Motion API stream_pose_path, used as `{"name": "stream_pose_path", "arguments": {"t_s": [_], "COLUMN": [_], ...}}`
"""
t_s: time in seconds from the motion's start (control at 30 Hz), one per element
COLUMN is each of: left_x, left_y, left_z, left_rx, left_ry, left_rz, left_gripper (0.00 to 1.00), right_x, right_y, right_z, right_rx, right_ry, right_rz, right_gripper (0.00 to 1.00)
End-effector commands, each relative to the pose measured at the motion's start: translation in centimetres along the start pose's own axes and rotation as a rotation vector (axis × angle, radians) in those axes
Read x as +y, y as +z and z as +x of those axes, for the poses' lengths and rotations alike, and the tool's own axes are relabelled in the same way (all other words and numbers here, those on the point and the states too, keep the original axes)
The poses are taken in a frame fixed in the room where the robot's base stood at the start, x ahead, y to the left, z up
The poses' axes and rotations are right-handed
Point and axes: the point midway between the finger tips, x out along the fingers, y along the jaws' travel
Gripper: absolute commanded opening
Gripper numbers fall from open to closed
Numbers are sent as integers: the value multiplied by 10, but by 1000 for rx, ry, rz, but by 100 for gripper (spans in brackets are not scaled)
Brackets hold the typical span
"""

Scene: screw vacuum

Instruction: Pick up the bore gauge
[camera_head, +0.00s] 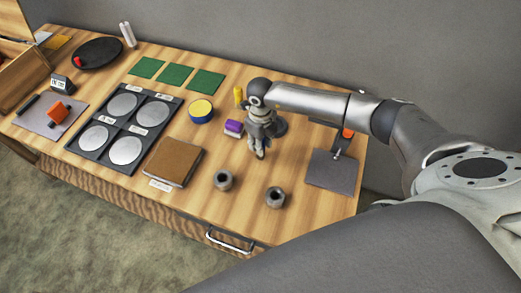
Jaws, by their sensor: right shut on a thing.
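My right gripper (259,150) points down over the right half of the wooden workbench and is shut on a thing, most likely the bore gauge. The fingers hide most of it, so its shape and exact hold cannot be told. A dark round piece (279,126) shows right behind the gripper; I cannot tell whether it belongs to the held thing. My left gripper is out of view.
Two dark hollow cylinders (275,197) (223,180) stand in front of the gripper. A purple and white block (234,128) and a yellow cylinder (238,95) are close on its left. A grey mat (332,173) lies to the right. Bare wood lies between them.

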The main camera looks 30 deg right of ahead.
Motion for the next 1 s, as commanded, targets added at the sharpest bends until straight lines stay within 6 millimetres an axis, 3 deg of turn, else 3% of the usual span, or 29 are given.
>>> {"name": "stream_pose_path", "arguments": {"t_s": [0.33, 0.53, 0.83, 1.0], "left_x": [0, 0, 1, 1], "left_y": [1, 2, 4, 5], "left_z": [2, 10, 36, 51], "left_rx": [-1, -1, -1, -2], "left_ry": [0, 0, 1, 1], "left_rz": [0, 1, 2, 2], "left_gripper": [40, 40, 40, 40], "right_x": [-1, 0, 50, 88], "right_y": [1, 2, 11, 17], "right_z": [-8, -33, -89, -104], "right_rx": [-2, -4, -6, -3], "right_ry": [-1, -3, -2, 0], "right_rz": [1, -2, -6, -6], "right_gripper": [0, 0, 0, 0]}}
